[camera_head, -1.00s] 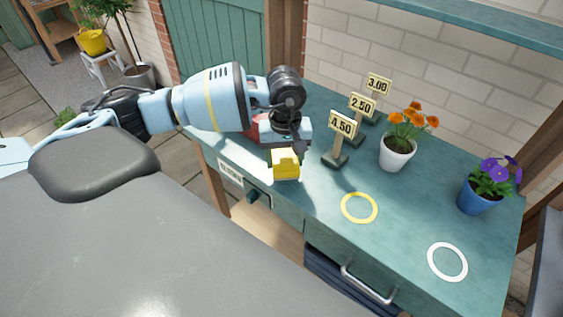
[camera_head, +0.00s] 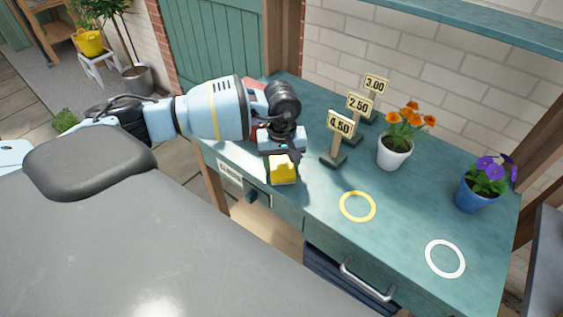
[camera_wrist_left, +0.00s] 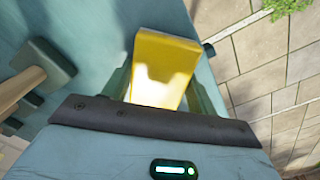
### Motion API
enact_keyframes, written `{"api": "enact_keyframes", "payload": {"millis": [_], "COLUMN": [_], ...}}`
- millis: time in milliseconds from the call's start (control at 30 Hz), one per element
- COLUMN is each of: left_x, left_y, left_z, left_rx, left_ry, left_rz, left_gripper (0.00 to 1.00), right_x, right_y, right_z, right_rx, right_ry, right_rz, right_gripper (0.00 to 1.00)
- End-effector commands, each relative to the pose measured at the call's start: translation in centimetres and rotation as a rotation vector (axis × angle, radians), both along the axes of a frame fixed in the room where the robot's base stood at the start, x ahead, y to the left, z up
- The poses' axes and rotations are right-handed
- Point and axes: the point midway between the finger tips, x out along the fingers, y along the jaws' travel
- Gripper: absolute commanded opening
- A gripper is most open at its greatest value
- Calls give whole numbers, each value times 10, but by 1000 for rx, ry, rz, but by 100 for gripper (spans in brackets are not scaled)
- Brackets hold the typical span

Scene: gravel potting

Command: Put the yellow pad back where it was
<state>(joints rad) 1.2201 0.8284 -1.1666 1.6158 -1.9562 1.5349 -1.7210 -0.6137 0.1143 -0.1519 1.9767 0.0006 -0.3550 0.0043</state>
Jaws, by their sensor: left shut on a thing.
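The yellow pad (camera_head: 283,171) is a small yellow block in the jaws of my left gripper (camera_head: 283,156), over the near left part of the teal table (camera_head: 310,185). In the left wrist view the yellow pad (camera_wrist_left: 165,62) sits between the two fingers, with a bright patch on its face. My left gripper is shut on it. I cannot tell whether the pad touches the tabletop. My right gripper is not in view.
Price signs (camera_head: 339,125) stand right of the gripper. An orange-flowered white pot (camera_head: 394,154) and a purple-flowered blue pot (camera_head: 475,196) stand further right. A yellow ring (camera_head: 343,213) and a white ring (camera_head: 428,256) mark the tabletop. A red thing (camera_head: 252,84) is partly hidden behind my arm.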

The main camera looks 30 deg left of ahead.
Motion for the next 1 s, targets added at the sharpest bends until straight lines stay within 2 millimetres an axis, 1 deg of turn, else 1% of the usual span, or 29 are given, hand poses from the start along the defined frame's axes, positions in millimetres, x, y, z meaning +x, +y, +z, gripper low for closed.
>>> {"api": "enact_keyframes", "payload": {"millis": [67, 100, 233, 500, 600, 667, 767, 1000], "left_x": [0, 0, 0, 0, 1, 1, 1, 1], "left_y": [0, 0, 0, 0, 0, 0, 0, 0], "left_z": [-4, -3, -2, -2, 4, 9, 23, 72], "left_rx": [0, 0, 1, 0, 0, 0, 0, 1], "left_ry": [1, 1, 1, 0, -3, -3, -3, -2], "left_rz": [0, 0, 0, 0, 0, 0, -1, -1], "left_gripper": [33, 63, 80, 80, 80, 80, 80, 80], "right_x": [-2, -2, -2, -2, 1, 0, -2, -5], "right_y": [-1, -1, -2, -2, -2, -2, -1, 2], "right_z": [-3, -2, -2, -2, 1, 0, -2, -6], "right_rx": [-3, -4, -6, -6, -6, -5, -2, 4], "right_ry": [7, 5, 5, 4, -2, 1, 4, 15], "right_rz": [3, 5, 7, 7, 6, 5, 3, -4], "right_gripper": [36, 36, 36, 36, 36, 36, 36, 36]}}
